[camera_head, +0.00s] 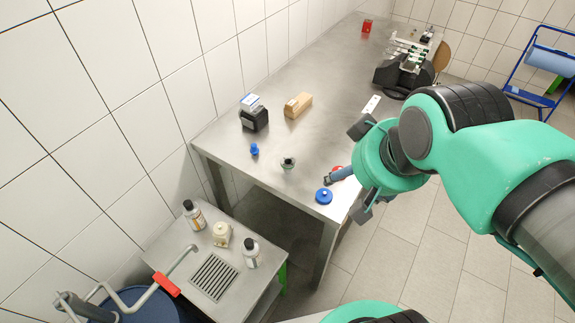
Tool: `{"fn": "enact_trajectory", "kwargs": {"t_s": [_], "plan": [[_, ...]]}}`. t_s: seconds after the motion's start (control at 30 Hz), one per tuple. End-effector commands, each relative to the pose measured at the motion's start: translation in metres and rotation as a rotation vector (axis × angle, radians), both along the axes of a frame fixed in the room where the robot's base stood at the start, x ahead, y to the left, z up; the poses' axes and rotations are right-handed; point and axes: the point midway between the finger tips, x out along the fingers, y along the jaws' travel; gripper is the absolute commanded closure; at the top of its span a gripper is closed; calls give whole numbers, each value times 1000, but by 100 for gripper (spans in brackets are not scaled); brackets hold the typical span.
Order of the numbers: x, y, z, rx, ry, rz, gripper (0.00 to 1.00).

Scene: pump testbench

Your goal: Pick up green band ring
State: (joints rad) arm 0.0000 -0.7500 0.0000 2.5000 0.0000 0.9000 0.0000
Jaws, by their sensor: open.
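A small metallic ring-like piece with a green band (288,163) sits on the steel table (325,75), near its front edge; its details are too small to make out. My gripper (361,170) is to the right of it in the picture, with its fingers spread apart. It is clear of the green-banded piece and nothing shows held in it. My green arm comes in from the right.
A blue round piece (324,196) and a blue-grey cylindrical piece (342,175) are close to my gripper. A small blue part (254,149), a black box (254,119) and a wooden block (298,105) stand farther left. A lower bench (172,253) holds bottles.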

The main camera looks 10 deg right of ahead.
Motion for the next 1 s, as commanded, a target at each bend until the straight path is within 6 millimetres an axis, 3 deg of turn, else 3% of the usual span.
{"fn": "enact_trajectory", "kwargs": {"t_s": [0.37, 0.57, 0.77, 1.0], "plan": [[2, 0, 1, 1, 3, -3, 36], [17, 1, 3, 13, 24, -20, 36], [50, 4, 5, 36, 69, -63, 36], [102, 8, 0, 68, 131, -131, 36]]}}
